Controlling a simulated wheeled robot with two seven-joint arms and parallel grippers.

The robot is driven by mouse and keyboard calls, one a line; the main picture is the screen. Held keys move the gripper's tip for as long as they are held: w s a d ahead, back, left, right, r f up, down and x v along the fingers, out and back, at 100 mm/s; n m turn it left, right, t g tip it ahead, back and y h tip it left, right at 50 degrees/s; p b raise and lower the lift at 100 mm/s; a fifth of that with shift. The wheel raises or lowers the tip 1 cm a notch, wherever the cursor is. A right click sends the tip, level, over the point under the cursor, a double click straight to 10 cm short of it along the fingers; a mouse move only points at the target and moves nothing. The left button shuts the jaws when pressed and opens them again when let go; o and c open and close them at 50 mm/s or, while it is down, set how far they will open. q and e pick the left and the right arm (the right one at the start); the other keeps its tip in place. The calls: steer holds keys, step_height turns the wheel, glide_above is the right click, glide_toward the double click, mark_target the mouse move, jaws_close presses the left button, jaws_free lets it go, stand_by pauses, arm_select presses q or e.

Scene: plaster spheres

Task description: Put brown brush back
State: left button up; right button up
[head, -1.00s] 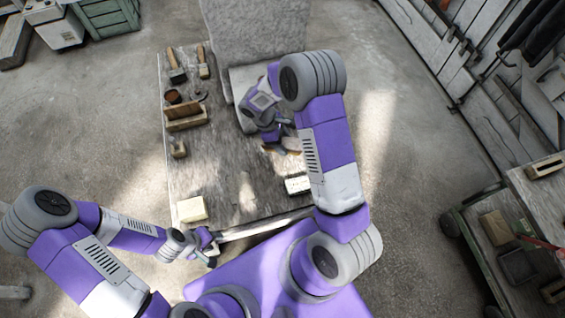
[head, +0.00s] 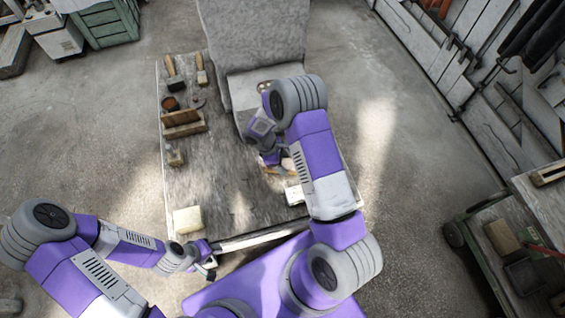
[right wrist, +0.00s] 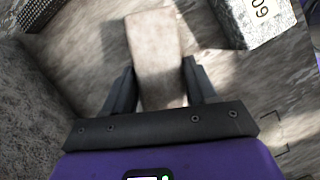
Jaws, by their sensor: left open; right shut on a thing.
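My right gripper (head: 270,160) is shut on a light-brown, block-shaped piece, which I take to be the brown brush (right wrist: 156,55). It lies between the two dark fingers in the right wrist view. No bristles show there. In the head view the arm mostly hides it, low over the right part of the worktable (head: 225,190). My left gripper (head: 207,263) is open and empty by the table's near edge, below a cream block (head: 187,220).
A white block with digits (right wrist: 262,20) lies close to the held piece. A grey stone block (head: 250,40) stands at the table's back. A wooden holder (head: 184,128), a small dark pot (head: 169,103) and two handled tools (head: 175,75) line the left side. The table's middle is clear.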

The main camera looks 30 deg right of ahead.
steer(key=shift+f, duration=0.15)
steer(key=o, duration=0.9)
steer(key=shift+o, duration=0.2)
steer(key=shift+r, duration=0.3)
steer(key=p+v, duration=0.3)
steer(key=v, duration=0.8)
steer(key=shift+r, duration=0.4)
steer(key=shift+a, duration=0.1)
